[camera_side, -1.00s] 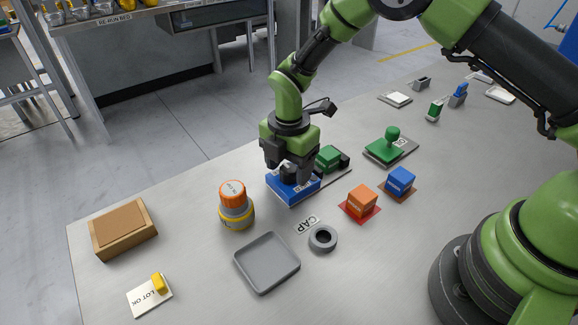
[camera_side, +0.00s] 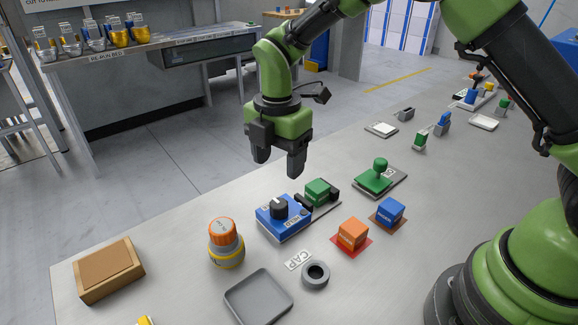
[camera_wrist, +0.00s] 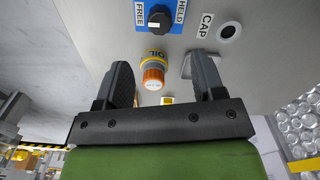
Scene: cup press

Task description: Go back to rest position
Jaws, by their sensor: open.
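My gripper (camera_side: 279,163) is open and empty. It hangs in the air above the blue box with the black knob (camera_side: 280,208), clear of the table. In the wrist view its two fingers (camera_wrist: 165,85) stand wide apart with nothing held. The blue box (camera_side: 284,226) sits on the table, and its knob shows between the FREE and HELD labels in the wrist view (camera_wrist: 158,18). An orange-capped container (camera_side: 225,243) marked OIL stands upright to the left of the box; it also shows in the wrist view (camera_wrist: 153,70).
A green block (camera_side: 318,191) stands behind the blue box. Orange (camera_side: 352,234) and blue (camera_side: 390,213) cubes sit to its right. A grey ring (camera_side: 316,275), a grey tray (camera_side: 259,298) and a brown box (camera_side: 110,268) lie nearer. A green-handled stamp (camera_side: 379,177) stands behind. The air around my gripper is free.

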